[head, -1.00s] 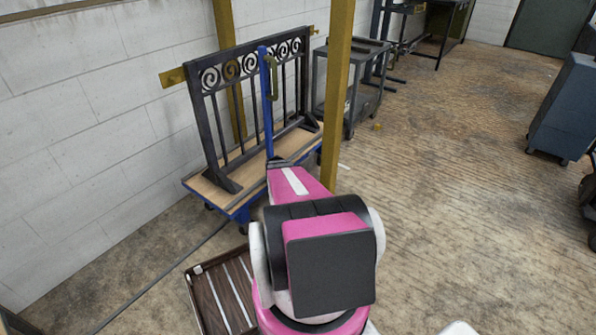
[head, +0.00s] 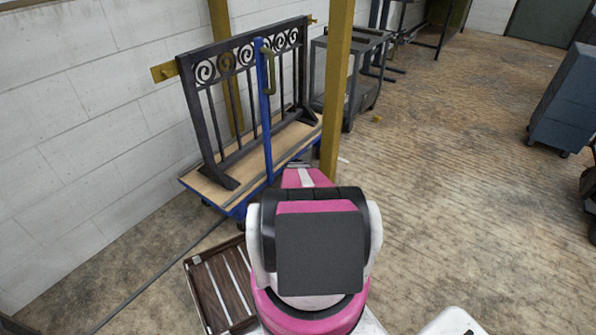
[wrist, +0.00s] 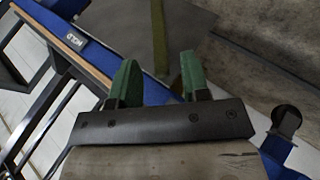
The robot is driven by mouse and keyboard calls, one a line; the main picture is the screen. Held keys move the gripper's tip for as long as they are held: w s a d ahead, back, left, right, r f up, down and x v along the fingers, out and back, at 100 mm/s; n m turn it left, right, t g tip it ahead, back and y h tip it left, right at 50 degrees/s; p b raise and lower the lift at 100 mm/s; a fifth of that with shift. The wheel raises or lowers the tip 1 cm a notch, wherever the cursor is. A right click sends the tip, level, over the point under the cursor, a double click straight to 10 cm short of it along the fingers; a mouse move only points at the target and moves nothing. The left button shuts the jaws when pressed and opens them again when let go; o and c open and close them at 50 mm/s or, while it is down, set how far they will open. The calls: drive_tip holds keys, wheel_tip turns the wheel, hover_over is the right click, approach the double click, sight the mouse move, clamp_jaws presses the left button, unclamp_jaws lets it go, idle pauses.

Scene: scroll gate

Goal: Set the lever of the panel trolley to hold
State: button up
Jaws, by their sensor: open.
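The panel trolley (head: 190,183) has a blue frame and a wooden deck, and stands against the wall. It carries a dark scroll gate (head: 215,112). A blue post (head: 265,120) with an olive-green handle (head: 270,70) rises at its near side. In the wrist view, a label (wrist: 75,42) that appears to read HOLD sits on the blue edge. My gripper (wrist: 158,75) is open, its two green fingers apart near the trolley. An olive strip (wrist: 158,35) shows beyond the gap between them; I cannot tell whether it is the lever. My arm hides the gripper in the head view.
A yellow post (head: 338,85) stands close to the right of the trolley. A grey cart (head: 330,65) stands behind it. A brown slatted tray (head: 222,285) lies on the floor at lower left. The floor to the right is mostly clear. A dark round part (wrist: 287,118) shows at right.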

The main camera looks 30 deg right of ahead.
drive_tip(key=x, duration=0.4)
drive_tip(key=shift+w+d+f, duration=0.15)
drive_tip(key=shift+w+f, duration=0.05)
clamp_jaws()
drive_tip(key=shift+d+r, duration=0.1)
drive_tip(key=shift+d, duration=0.1)
drive_tip(key=shift+d+y, duration=0.1)
drive_tip(key=shift+y, duration=0.2)
drive_tip(key=shift+w+d+r+m+g+y, duration=0.3)
drive_tip(key=shift+d+r+g+y, duration=0.25)
drive_tip(key=shift+y, duration=0.35)
